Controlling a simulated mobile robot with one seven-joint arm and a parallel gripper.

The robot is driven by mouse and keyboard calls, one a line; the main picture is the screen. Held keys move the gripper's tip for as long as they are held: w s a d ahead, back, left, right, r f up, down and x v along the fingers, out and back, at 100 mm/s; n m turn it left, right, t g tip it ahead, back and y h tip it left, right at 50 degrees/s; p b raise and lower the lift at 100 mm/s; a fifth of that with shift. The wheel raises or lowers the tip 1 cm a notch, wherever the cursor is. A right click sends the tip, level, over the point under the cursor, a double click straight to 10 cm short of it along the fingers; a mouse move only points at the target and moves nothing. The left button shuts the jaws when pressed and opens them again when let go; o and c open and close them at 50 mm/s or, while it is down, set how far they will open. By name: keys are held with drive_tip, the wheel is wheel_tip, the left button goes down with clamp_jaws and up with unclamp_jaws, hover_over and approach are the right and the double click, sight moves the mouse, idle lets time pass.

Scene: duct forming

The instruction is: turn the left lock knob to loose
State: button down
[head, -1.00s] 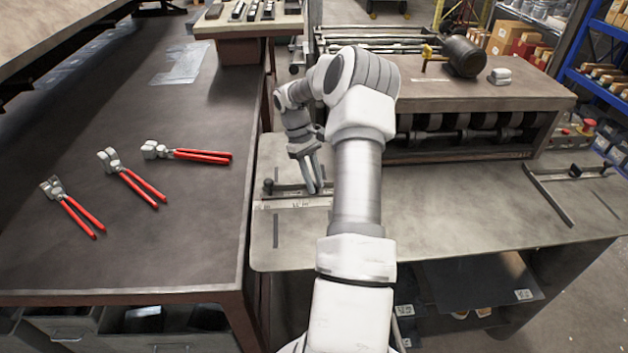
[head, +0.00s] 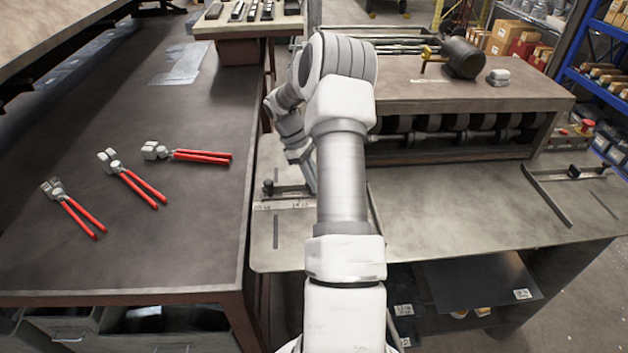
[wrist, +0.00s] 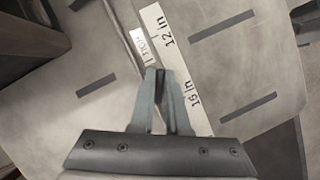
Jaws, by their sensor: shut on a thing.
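My gripper (wrist: 163,74) points down at the left end of the grey bench, its fingers nearly together with a narrow gap. It is shut on what appears to be the left lock knob, which the fingers hide almost wholly, so its angle cannot be told. In the head view my arm covers most of the gripper. The left bar (head: 290,190) lies beside the fingers, with a small dark piece at its left end. A white inch scale (wrist: 174,55) and a small label (wrist: 143,47) lie by the fingertips in the wrist view.
The right bar with its dark knob (head: 574,171) is far right on the bench (head: 450,215). Several red-handled pliers (head: 133,178) lie on the left table. The bench's middle is clear.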

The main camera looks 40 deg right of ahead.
drive_tip(key=c, duration=1.2)
unclamp_jaws()
